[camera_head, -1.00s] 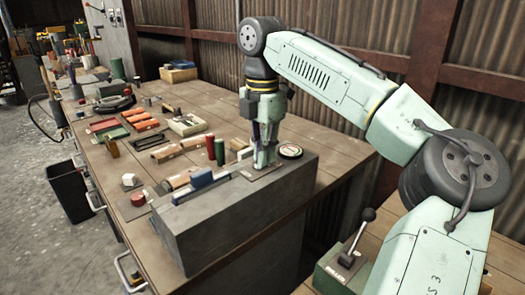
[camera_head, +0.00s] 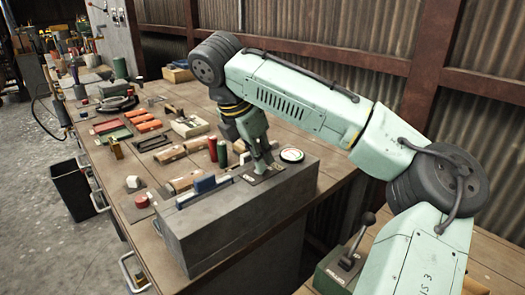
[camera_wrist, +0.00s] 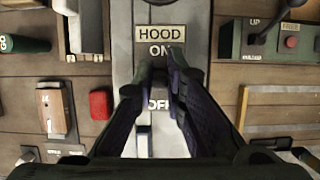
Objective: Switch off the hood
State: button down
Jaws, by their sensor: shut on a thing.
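The hood control is a grey box (camera_head: 225,225) on the workbench, with a small dark plate on its top by my fingertips. In the wrist view its panel carries a HOOD label (camera_wrist: 159,35), an ON label (camera_wrist: 160,50) and an OFF label (camera_wrist: 157,104). My gripper (camera_head: 262,168) reaches down to this plate, tilted, with the wrist up and to the left. In the wrist view its fingertips (camera_wrist: 160,66) are close together just below ON. They are shut on the hood switch, which the fingers hide, so its exact position cannot be told.
A round gauge (camera_head: 291,155) sits on the box behind my fingers, and a blue block (camera_head: 205,184) lies nearer its left end. Red and green cylinders (camera_head: 213,148) stand behind the box. A second lever (camera_head: 357,238) stands at lower right. Tools crowd the bench to the left.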

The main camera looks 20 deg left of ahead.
jog(key=t+h, duration=0.1)
jog(key=s+t+h, duration=0.1)
jog(key=t, duration=0.1)
jog(key=a+t+h, duration=0.1)
jog(key=shift+s+f+t, duration=0.15)
jog(key=shift+s+t, duration=0.15)
jog(key=shift+t, duration=0.1)
dwell(0.4)
jog(key=c, duration=1.6)
grip_release()
jog(key=shift+c, duration=0.2)
